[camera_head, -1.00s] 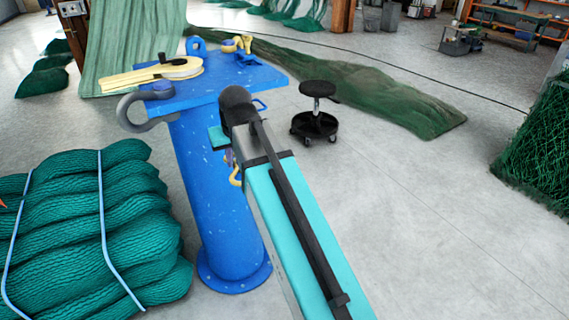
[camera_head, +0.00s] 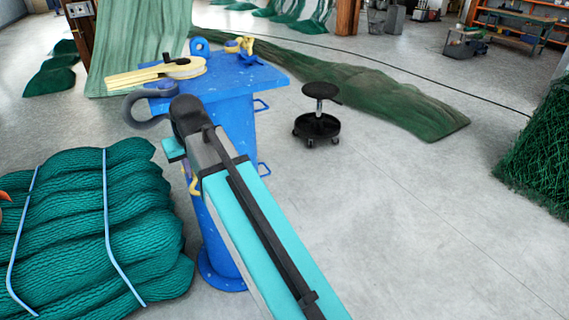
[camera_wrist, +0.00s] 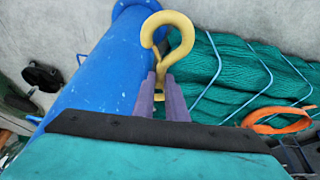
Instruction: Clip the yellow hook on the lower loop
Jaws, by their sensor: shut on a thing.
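My gripper (camera_wrist: 161,84) has purple fingers shut on the shank of the yellow hook (camera_wrist: 187,40). The hook's open bend points away from the fingers, in front of the blue post (camera_wrist: 95,65) in the wrist view. In the head view the hook (camera_head: 194,187) shows partly, below my wrist and left of the post (camera_head: 222,262). The lower loop (camera_head: 264,170) is a small blue handle on the post's right side, below a similar upper loop (camera_head: 262,105). The hook is apart from the lower loop.
A bundle of green net (camera_head: 80,235) lies left of the post. A black stool (camera_head: 318,125) stands behind right.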

